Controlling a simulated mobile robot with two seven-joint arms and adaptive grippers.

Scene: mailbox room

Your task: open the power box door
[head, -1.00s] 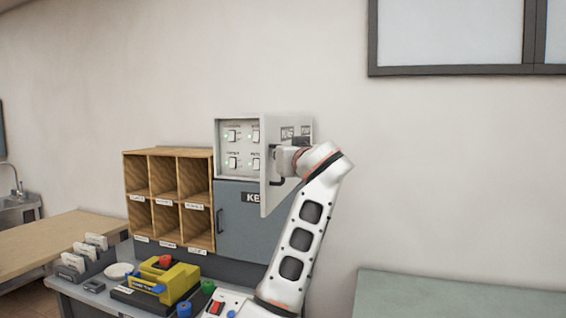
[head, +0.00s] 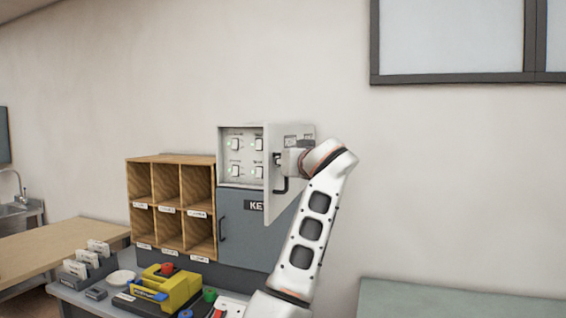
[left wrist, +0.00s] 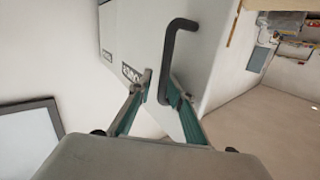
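The power box (head: 240,157) is a pale grey box above the blue-grey cabinet, and its switches with green lights show inside. Its door (head: 272,205) stands wide open, swung out on the box's right side. The dark bar handle (head: 281,187) is on the door's outer face; it also shows in the left wrist view (left wrist: 168,60). My left gripper (head: 279,160) is beside the door's outer face, close to the handle. In the left wrist view its two fingers (left wrist: 160,84) are apart, with the handle's near end between them. Contact is unclear. My right gripper is out of view.
Wooden pigeonholes (head: 172,207) stand left of the cabinet (head: 240,238). A yellow device (head: 178,289), card holder (head: 90,265) and white dish (head: 121,277) sit on the counter below. A greenish tabletop (head: 450,300) is at lower right.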

